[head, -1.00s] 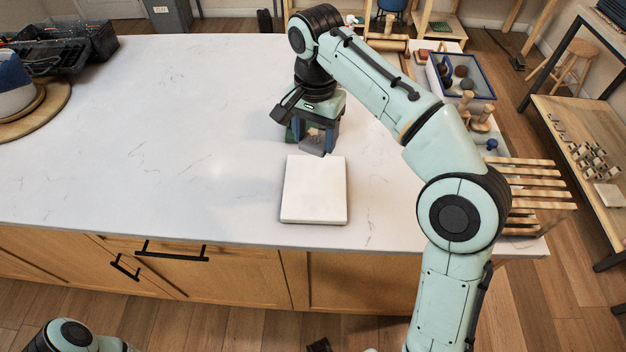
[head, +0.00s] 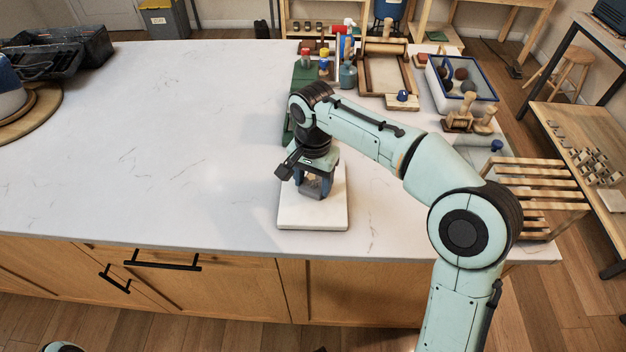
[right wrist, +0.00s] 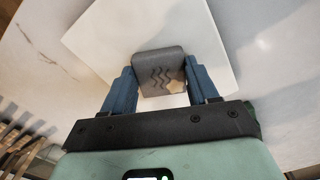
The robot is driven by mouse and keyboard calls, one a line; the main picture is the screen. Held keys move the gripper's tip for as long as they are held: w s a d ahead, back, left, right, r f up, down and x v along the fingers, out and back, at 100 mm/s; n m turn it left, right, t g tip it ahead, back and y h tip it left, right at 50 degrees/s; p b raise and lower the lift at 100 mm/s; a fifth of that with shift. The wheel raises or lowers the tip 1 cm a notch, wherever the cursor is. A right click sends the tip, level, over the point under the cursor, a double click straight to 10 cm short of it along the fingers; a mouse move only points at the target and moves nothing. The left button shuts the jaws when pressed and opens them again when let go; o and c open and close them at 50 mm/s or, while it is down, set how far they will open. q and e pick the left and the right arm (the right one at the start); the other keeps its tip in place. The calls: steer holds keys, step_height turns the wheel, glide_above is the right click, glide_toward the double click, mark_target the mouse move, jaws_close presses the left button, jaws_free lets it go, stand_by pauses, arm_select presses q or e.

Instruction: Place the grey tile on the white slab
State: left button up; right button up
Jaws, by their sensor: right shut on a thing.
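The white slab (head: 313,217) lies flat near the front edge of the counter. In the right wrist view the slab (right wrist: 115,35) fills much of the upper middle. My right gripper (head: 315,194) is over the slab and is shut on the grey tile. The grey tile (right wrist: 158,68) shows wavy marks and a pale patch between the two blue fingers in the right wrist view. In the head view the fingers partly hide it. I cannot tell whether the tile touches the slab. My left gripper is not in view.
A green mat (head: 303,80) with small bottles lies behind my right arm. A wooden tray (head: 387,76) and a blue-rimmed bin (head: 462,83) stand at the back right. A slatted wooden rack (head: 535,190) is at the right.

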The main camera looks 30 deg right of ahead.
mark_target(313, 186)
steer(key=shift+f, duration=0.1)
steer(key=o, duration=0.7)
steer(key=shift+f, duration=0.1)
steer(key=shift+c, duration=0.2)
steer(key=o, duration=0.4)
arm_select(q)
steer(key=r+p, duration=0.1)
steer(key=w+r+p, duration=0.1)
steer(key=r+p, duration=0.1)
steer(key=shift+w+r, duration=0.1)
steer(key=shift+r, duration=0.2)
arm_select(e)
step_height(313, 186, up, 12)
steer(key=shift+r, duration=0.25)
steer(key=shift+f, duration=0.1)
